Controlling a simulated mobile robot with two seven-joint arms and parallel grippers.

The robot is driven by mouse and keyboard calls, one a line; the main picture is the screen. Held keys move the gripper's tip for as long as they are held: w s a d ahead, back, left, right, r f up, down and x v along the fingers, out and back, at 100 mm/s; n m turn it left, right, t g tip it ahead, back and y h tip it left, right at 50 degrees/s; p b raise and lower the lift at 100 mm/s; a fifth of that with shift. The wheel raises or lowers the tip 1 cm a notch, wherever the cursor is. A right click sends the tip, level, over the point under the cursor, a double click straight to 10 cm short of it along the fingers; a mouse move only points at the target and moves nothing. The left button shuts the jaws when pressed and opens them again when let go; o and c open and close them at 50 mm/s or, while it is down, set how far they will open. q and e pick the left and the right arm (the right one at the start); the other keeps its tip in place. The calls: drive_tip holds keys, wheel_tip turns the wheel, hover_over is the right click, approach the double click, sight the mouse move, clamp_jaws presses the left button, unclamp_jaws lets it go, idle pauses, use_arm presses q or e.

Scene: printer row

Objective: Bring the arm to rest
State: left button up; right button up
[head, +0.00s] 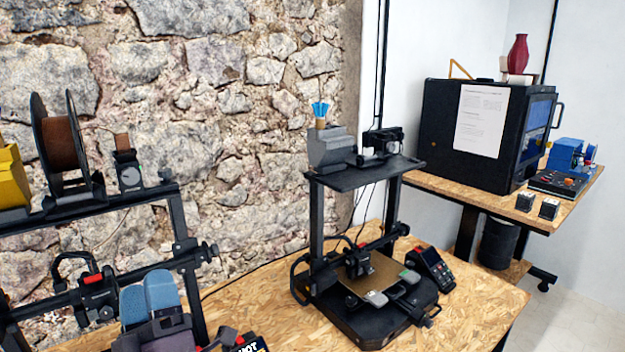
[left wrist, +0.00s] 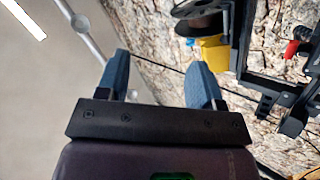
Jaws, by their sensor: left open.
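My left gripper (head: 147,296) is at the lower left of the head view, in front of the left printer's frame. Its two blue fingers point upward in that picture. In the left wrist view the gripper (left wrist: 158,68) shows a wide gap between its blue fingers, with nothing held. The fingers are open and appear apart from the printer. Part of my arm below the gripper is cut off by the picture's bottom edge. My right gripper is in neither view.
The left printer (head: 62,215) stands close behind my gripper, carrying a brown spool (head: 60,143). A middle printer (head: 365,313) stands on the wooden table (head: 478,315), beside a handheld device (head: 432,268). A black enclosed printer (head: 440,130) is at right. Bare tabletop lies between the printers.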

use_arm(q)
wheel_tip(320, 180, down, 13)
drive_tip(key=d+m+h, duration=0.2)
drive_tip(key=m+h, duration=1.1)
drive_tip(key=s+a+f+m+g, duration=0.1)
drive_tip(key=s+f+g, duration=0.3)
drive_tip(key=f, duration=0.5)
drive_tip(key=s+a+f+m+g, duration=0.2)
drive_tip(key=s+a+f+g, duration=0.2)
drive_tip(key=f, duration=0.5)
drive_tip(key=s+a+f+m+g, duration=0.1)
drive_tip(key=s+a+f+g, duration=0.1)
drive_tip(key=f, duration=0.7)
drive_tip(key=shift+s+a+f+m+g+y+b, duration=0.1)
drive_tip(key=shift+s+a+m+g+y+b, duration=0.1)
drive_tip(key=shift+s+g, duration=0.35)
drive_tip(key=shift+s+a+f+m+g+y+b, duration=0.1)
drive_tip(key=shift+s+a+g+y+b, duration=0.2)
drive_tip(key=shift+s, duration=0.35)
drive_tip(key=shift+d, duration=0.15)
